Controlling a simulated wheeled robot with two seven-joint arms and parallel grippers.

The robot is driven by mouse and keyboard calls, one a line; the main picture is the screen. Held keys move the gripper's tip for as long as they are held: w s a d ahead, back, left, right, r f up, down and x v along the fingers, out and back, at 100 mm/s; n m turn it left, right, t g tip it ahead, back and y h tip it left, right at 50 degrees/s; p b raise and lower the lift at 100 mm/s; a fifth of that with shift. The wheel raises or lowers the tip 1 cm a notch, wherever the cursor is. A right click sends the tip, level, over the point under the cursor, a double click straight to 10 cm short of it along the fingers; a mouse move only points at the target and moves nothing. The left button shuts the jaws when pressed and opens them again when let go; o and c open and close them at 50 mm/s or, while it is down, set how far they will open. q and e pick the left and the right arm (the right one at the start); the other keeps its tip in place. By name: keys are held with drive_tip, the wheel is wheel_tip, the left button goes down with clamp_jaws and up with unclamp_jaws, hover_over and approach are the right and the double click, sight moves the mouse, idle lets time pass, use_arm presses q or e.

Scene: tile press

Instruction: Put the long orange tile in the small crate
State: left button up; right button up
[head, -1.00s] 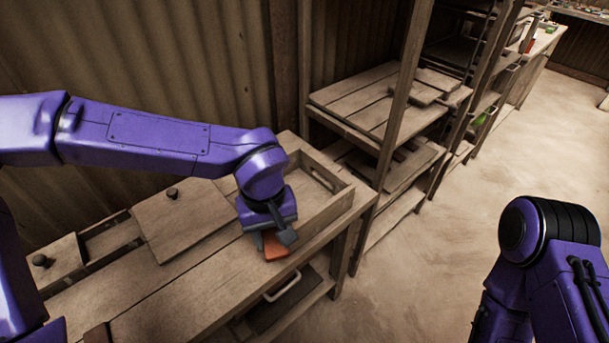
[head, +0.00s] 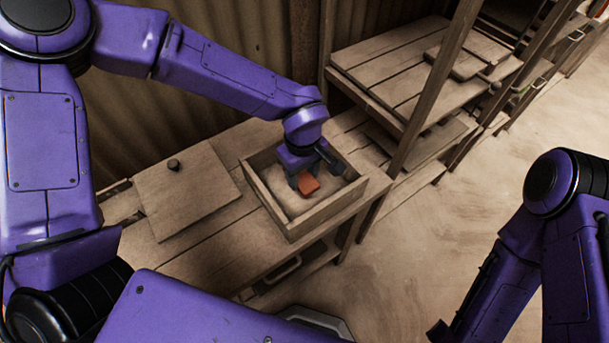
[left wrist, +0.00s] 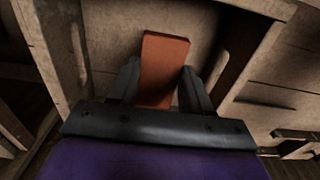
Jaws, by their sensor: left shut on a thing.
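The small crate (head: 301,229) is an open wooden box on the right end of the wooden bench. My left gripper (head: 307,182) is inside the crate's outline in the head view, pointing down. It is shut on the orange tile (head: 309,186). In the left wrist view the long orange tile (left wrist: 164,60) sticks out between the two dark fingers of my left gripper (left wrist: 162,88), with the crate floor behind it. I cannot tell whether the tile touches the floor. My right arm is at the right of the head view; its gripper is not clearly visible.
A square wooden lid with a knob (head: 187,200) lies on the bench (head: 218,262) left of the crate. A wooden shelf rack (head: 398,75) stands to the right behind it. The floor (head: 440,240) at the right is open.

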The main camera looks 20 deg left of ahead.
sight(304, 179)
use_arm(q)
drive_tip(key=shift+w+a+f, duration=0.1)
drive_tip(key=shift+w+f, duration=0.85)
drive_tip(key=shift+w, duration=0.1)
drive_tip(key=shift+s+f, duration=0.25)
drive_tip(key=shift+f, duration=1.4)
drive_tip(key=shift+w+f, duration=0.15)
drive_tip(key=shift+w, duration=0.15)
drive_tip(key=shift+s, duration=0.1)
drive_tip(key=o, duration=1.1)
drive_tip(key=shift+f, duration=0.1)
wheel_tip(304, 179, up, 12)
drive_tip(key=shift+r, duration=0.25)
